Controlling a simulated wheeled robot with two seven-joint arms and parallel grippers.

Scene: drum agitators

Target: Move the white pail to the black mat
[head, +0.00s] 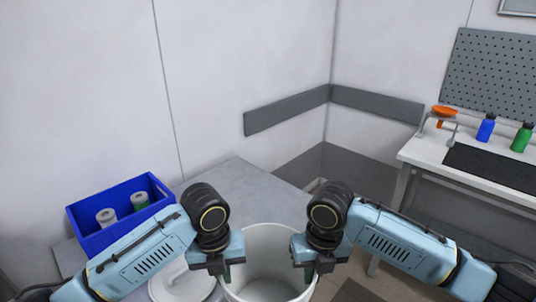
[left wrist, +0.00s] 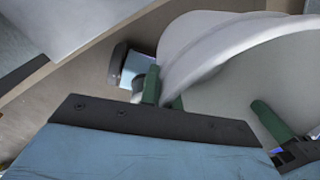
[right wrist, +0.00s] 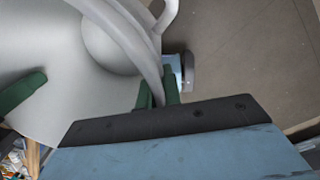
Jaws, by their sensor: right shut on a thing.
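The white pail (head: 268,262) is at the bottom middle of the head view, mouth up, between my two grippers. My left gripper (head: 222,270) is at its left rim and my right gripper (head: 312,268) at its right rim. In the left wrist view the pail's rim (left wrist: 195,48) runs between the green fingers, which look shut on it. In the right wrist view the fingers are shut on the opposite rim (right wrist: 125,25). The pail's base is hidden. The black mat (head: 490,166) lies on the white workbench (head: 425,150) at the right.
A grey table (head: 250,190) stands ahead. A blue crate (head: 95,238) with canisters is at its left, and a round white thing (head: 170,286) lies near my left arm. An orange-topped stand (head: 443,113), a blue bottle (head: 486,128) and a green bottle (head: 521,138) stand behind the mat.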

